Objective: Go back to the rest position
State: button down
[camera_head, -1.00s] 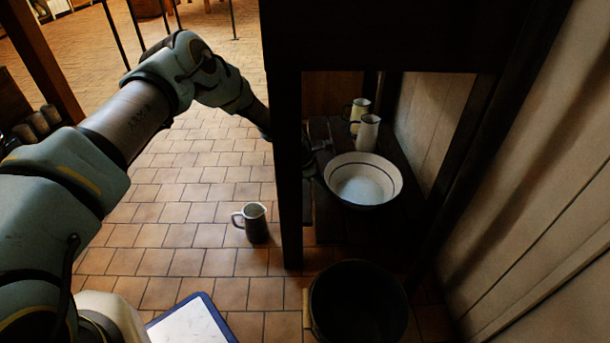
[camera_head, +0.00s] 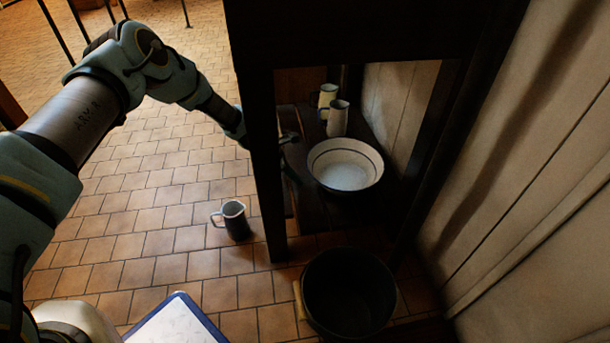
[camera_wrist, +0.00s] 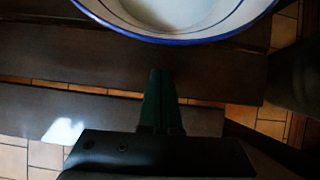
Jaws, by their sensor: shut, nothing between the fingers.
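My gripper shows in the wrist view (camera_wrist: 160,75) with its two dark green fingers together and nothing between them. It is over the dark slatted shelf (camera_wrist: 230,75), just short of the blue-rimmed white bowl (camera_wrist: 200,22), with a gap in the picture between fingertips and rim. In the head view my arm reaches from the left to behind the dark front post (camera_head: 262,170). The post hides part of the wrist, and my gripper shows only dimly beside the bowl (camera_head: 345,172), which stands on the low shelf.
Two pale jugs (camera_head: 337,120) (camera_head: 326,97) stand behind the bowl. A dark bucket (camera_head: 348,295) is in front of the shelf. A pale wall (camera_head: 520,170) closes the right; open floor lies left.

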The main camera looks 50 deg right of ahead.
jog(key=w+a+r+m+t+p, duration=0.1)
jog(key=w+a+r+m, duration=0.1)
jog(key=w+a+r, duration=0.6)
jog(key=w+a+r+m+t+p, duration=0.1)
jog(key=w+a+r+p, duration=0.15)
jog(key=a+r, duration=0.5)
jog(key=w+a+r+m+t+y+b, duration=0.15)
jog(key=w+a+r+m, duration=0.35)
jog(key=a+r, duration=0.7)
jog(key=a+r+m+t+y, duration=0.1)
jog(key=a+r, duration=0.2)
jog(key=a, duration=0.5)
jog(key=a+r+y, duration=0.1)
jog(key=a+r, duration=0.2)
jog(key=a, duration=0.5)
jog(key=s+a+r+m, duration=0.1)
jog(key=s+a+r, duration=0.15)
jog(key=a, duration=0.25)
jog(key=s+a+r+m+y+p, duration=0.1)
jog(key=s+a+r, duration=0.1)
jog(key=s+a, duration=0.25)
jog(key=s+a+r+m, duration=0.1)
jog(key=s+a+r, duration=0.1)
jog(key=a, duration=0.3)
notch_tip(320, 180, up, 34)
jog(key=p, duration=3.5)
jog(key=shift+w+d+t, duration=0.15)
jog(key=shift+d+t, duration=0.05)
jog(key=shift+t, duration=0.25)
